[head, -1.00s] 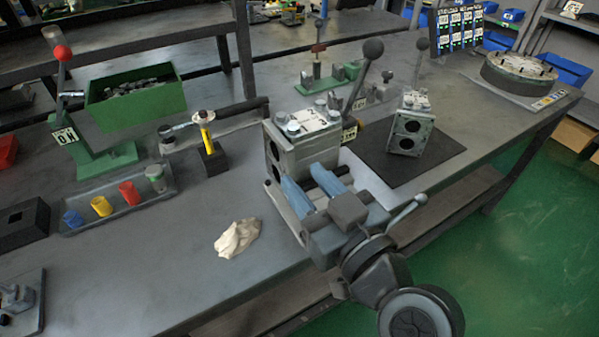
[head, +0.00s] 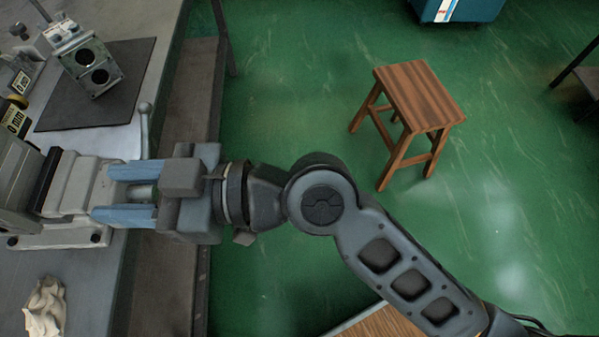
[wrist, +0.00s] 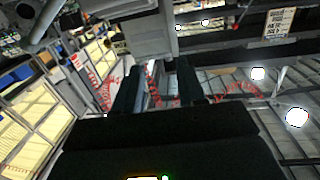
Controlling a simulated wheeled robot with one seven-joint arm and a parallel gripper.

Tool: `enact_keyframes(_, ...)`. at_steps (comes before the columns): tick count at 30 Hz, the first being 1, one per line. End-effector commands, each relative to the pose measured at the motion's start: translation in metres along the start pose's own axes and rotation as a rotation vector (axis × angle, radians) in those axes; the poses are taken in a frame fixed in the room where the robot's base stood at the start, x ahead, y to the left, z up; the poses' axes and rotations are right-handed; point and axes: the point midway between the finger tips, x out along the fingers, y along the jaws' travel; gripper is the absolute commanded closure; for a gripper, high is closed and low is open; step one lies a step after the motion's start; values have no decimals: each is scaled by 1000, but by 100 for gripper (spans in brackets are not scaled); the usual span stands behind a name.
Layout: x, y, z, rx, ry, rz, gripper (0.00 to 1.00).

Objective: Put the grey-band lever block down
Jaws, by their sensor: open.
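A metal block (head: 92,68) with two dark round ports stands on the black mat (head: 135,65) at upper left in the head view. A lever (head: 40,9) rises by its top. Its band colour cannot be made out, so I cannot tell if it is the grey-band one. My gripper (head: 112,190) is open, with nothing seen between its blue fingers, below and apart from that block. The fingers point left over the grey vise (head: 80,185). Another grey block (head: 12,175) is cut off at the left edge. In the wrist view my gripper (wrist: 155,85) shows two dark fingers spread apart.
A crumpled pale cloth (head: 45,308) lies on the bench (head: 90,285). The vise handle (head: 144,118) stands up near the bench edge. A wooden stool (head: 418,95) stands on the green floor (head: 300,90), which is otherwise largely open. A teal bin (head: 460,8) is at the top.

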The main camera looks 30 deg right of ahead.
Motion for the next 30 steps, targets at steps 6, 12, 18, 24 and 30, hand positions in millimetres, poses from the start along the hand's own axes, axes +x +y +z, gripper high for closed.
enact_keyframes(6, -94, 37, 72, 82, -121, 317, 60)
enact_keyframes(12, -195, 41, 112, 126, -187, 607, 60)
enact_keyframes(18, -284, 13, 122, 144, -218, 840, 60)
enact_keyframes(24, -345, -34, 107, 149, -221, 1004, 60)
enact_keyframes(30, -369, -68, 87, 151, -209, 1078, 60)
